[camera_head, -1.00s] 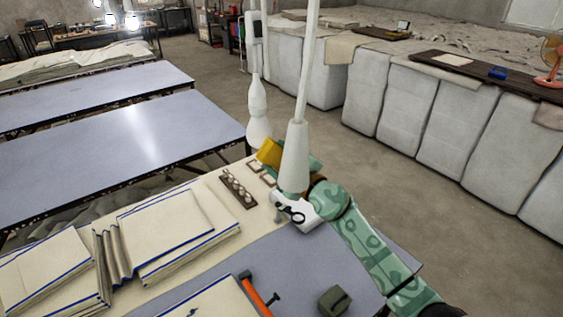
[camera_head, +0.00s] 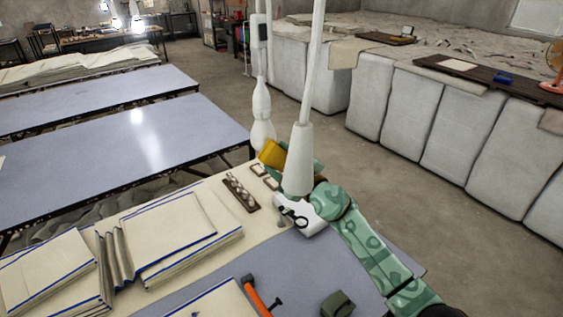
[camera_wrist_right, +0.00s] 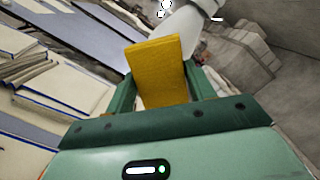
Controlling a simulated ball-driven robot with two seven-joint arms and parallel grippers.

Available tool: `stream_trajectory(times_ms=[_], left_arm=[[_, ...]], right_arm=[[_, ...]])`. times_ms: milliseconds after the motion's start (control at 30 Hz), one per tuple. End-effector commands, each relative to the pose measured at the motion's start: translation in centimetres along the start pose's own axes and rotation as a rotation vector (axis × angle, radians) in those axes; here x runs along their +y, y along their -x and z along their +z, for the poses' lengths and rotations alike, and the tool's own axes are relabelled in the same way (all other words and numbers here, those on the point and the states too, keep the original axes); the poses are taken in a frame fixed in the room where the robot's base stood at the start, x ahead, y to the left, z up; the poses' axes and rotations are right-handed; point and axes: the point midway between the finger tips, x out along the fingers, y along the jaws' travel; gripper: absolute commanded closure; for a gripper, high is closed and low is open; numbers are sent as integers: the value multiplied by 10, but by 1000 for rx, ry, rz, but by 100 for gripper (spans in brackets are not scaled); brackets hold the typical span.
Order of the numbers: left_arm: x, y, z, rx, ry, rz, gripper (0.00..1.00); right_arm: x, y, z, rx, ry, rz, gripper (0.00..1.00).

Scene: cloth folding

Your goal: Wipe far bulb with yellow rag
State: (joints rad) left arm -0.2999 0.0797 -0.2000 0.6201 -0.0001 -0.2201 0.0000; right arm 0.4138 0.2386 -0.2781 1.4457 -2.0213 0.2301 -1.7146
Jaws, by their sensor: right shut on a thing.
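My right gripper (camera_wrist_right: 162,95) is shut on a folded yellow rag (camera_wrist_right: 158,72), which stands up between its fingers in the wrist view. In the head view the rag (camera_head: 273,154) shows at the table's far edge, partly behind a white hanging fitting. The farther white bulb-shaped fitting (camera_head: 262,132) hangs just beyond the rag; I cannot tell whether they touch. A white form (camera_wrist_right: 183,48) is close behind the rag in the wrist view. Glowing bulbs (camera_head: 138,25) hang far off at upper left. My left gripper is not in view.
The nearer white hanging fitting (camera_head: 299,165) stands before my right gripper. On the table lie folded blue-edged cloths (camera_head: 172,230), a dark rack (camera_head: 240,193), an orange-handled tool (camera_head: 256,297) and a green block (camera_head: 337,304). Blue-grey tables (camera_head: 120,150) stand at left.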

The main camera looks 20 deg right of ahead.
Motion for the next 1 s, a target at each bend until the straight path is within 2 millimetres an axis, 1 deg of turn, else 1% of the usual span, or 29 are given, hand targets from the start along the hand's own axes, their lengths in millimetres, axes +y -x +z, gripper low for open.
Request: stream_trajectory(times_ms=[500,600,767,1000], left_arm=[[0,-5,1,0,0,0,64],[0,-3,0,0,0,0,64],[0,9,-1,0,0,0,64],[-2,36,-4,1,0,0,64]], right_arm=[[0,-10,-1,0,0,-1,64],[-1,-10,0,0,0,0,64],[-10,-10,8,0,1,0,64],[-28,-11,24,0,1,0,64]])
